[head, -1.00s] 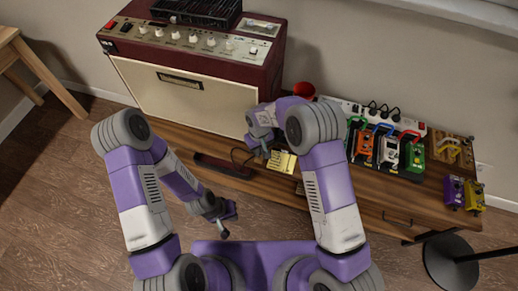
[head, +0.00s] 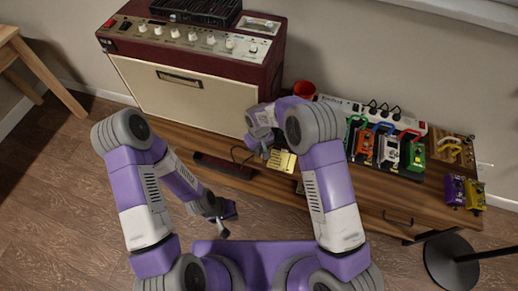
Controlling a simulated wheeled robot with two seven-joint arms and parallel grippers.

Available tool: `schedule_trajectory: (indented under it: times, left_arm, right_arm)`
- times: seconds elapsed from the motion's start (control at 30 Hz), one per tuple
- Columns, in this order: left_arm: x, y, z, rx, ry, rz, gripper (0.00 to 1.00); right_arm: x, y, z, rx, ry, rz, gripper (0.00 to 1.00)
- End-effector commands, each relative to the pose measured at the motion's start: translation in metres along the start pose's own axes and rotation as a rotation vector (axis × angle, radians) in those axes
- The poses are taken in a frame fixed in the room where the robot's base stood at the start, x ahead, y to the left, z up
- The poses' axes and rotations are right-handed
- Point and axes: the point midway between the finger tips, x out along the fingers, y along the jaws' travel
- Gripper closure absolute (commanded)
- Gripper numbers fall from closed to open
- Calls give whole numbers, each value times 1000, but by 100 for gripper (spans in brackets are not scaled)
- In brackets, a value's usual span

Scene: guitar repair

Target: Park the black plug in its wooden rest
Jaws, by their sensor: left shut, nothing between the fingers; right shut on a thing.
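My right gripper (head: 262,150) is above the bench top in front of the amplifier, pointing down beside a yellow card. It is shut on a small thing. A thin black cable (head: 238,153) loops just left of it, which fits the black plug being in its fingers, but the plug itself is too small and hidden to make out. My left gripper (head: 223,226) is shut and empty, low in front of the bench. I cannot clearly pick out the wooden rest; a small slotted wooden piece (head: 299,188) shows partly behind my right arm.
The red amplifier (head: 190,70) stands at the back left. The yellow card (head: 284,161), a red cup (head: 304,90), a power strip (head: 400,120) and several coloured pedals (head: 389,151) are to the right.

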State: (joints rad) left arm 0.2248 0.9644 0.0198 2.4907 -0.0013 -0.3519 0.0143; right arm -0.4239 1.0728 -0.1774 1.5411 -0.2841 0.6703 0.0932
Motion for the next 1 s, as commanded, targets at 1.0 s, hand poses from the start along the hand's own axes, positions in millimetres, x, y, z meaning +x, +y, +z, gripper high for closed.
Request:
schedule_trajectory:
  times: [1.0]
  left_arm:
    - [6,-2,0,0,0,0,100]
  right_arm:
    - [16,0,0,0,0,0,100]
